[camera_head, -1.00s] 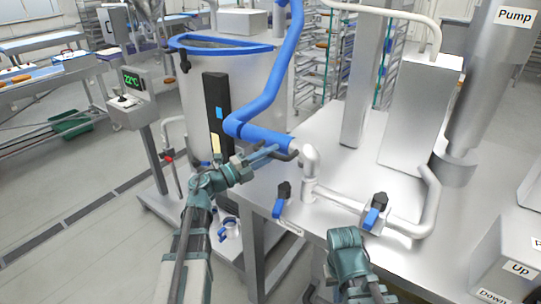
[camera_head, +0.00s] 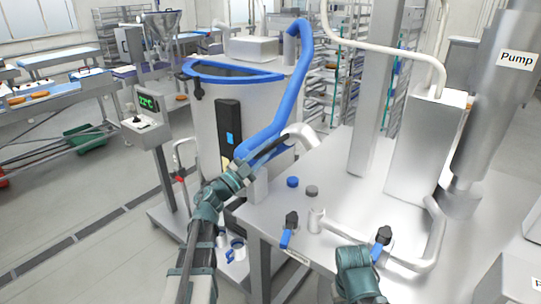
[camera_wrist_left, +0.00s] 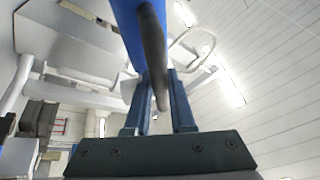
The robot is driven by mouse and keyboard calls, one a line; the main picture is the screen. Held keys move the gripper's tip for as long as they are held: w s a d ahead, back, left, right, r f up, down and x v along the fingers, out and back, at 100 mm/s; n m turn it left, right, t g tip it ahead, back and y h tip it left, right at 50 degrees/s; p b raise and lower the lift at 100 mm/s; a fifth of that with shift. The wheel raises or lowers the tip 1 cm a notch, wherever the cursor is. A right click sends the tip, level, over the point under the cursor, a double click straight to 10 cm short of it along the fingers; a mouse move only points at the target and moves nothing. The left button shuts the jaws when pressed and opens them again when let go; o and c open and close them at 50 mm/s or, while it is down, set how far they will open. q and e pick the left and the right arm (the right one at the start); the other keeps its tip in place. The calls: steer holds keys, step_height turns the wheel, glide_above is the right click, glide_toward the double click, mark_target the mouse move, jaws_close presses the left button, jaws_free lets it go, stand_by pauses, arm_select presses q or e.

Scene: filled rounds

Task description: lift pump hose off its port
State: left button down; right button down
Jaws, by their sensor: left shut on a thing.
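The blue pump hose (camera_head: 293,88) runs down from above the tank and ends in a pale metal elbow (camera_head: 301,133). The elbow is up in the air, apart from the short upright port pipe (camera_head: 316,222) on the steel table. Of my right arm only a teal part shows at the bottom; its gripper is out of view.
A blue cap (camera_head: 292,182) and a grey cap (camera_head: 312,191) are on the table (camera_head: 345,200) near the port. Two valves with blue handles (camera_head: 286,238) sit on the pipework. The pump column (camera_head: 485,110) stands at the right, the tank (camera_head: 212,105) behind my left gripper.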

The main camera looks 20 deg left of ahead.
arm_select(q)
steer(key=shift+w+a+r+n+y, duration=0.15)
steer(key=shift+a+r+n+y, duration=0.25)
steer(key=shift+a+r+n, duration=0.15)
steer(key=shift+f, duration=0.1)
steer(key=c, duration=0.8)
jaws_free()
steer(key=shift+o, duration=0.2)
steer(key=b+v, duration=0.5)
steer(key=v, duration=0.8)
steer(key=shift+s+f, duration=0.3)
steer(key=shift+f, duration=0.15)
